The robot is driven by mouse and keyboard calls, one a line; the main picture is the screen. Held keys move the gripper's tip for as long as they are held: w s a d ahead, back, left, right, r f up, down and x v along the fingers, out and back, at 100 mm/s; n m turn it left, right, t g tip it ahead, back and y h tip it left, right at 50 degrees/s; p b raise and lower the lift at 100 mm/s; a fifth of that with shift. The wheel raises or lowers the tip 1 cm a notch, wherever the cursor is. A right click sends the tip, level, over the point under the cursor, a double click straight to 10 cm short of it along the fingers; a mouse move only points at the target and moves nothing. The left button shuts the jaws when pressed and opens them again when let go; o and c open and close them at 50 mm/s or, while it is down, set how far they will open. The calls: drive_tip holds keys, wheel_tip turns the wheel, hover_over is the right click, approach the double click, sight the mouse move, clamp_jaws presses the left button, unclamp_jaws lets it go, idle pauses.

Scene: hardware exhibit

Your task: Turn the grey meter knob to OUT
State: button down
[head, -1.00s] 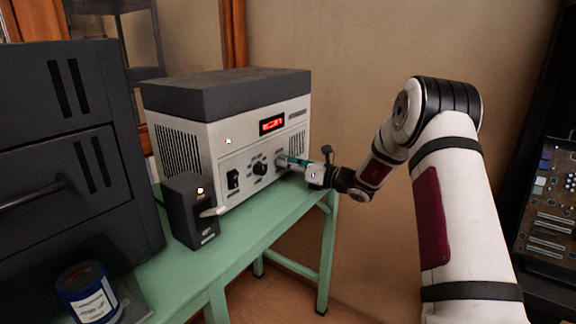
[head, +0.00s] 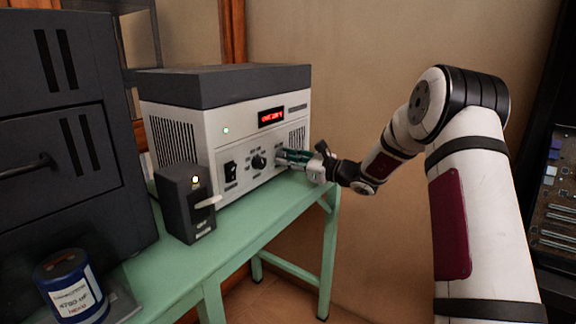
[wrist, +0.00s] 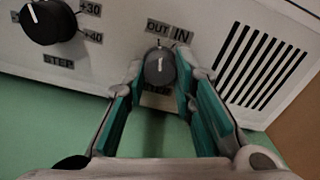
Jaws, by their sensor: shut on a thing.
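The grey meter knob (wrist: 160,68) is on the white front panel, under the OUT label (wrist: 158,27) and the IN label (wrist: 181,36). Its white pointer line points up and slightly right, toward the gap between the two labels. My gripper (wrist: 160,84) has its teal-padded fingers on either side of the knob, shut on it. In the head view my gripper (head: 296,157) is at the right part of the instrument's panel (head: 215,140) and hides the knob. The red display (head: 271,117) is lit, its text too small to read surely.
A larger black STEP knob (wrist: 48,20) is left of the grey knob. A dark box with a light lever (head: 185,205) stands before the instrument on the green table (head: 250,225). A blue can (head: 70,288) and dark cabinet (head: 60,150) are at left.

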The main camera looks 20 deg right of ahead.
drive_tip(key=shift+n+b, duration=0.3)
drive_tip(key=shift+n, duration=0.2)
drive_tip(key=c, duration=1.3)
unclamp_jaws()
drive_tip(key=shift+c, duration=0.2)
drive_tip(key=v, duration=1.2)
drive_tip(key=shift+a, duration=0.1)
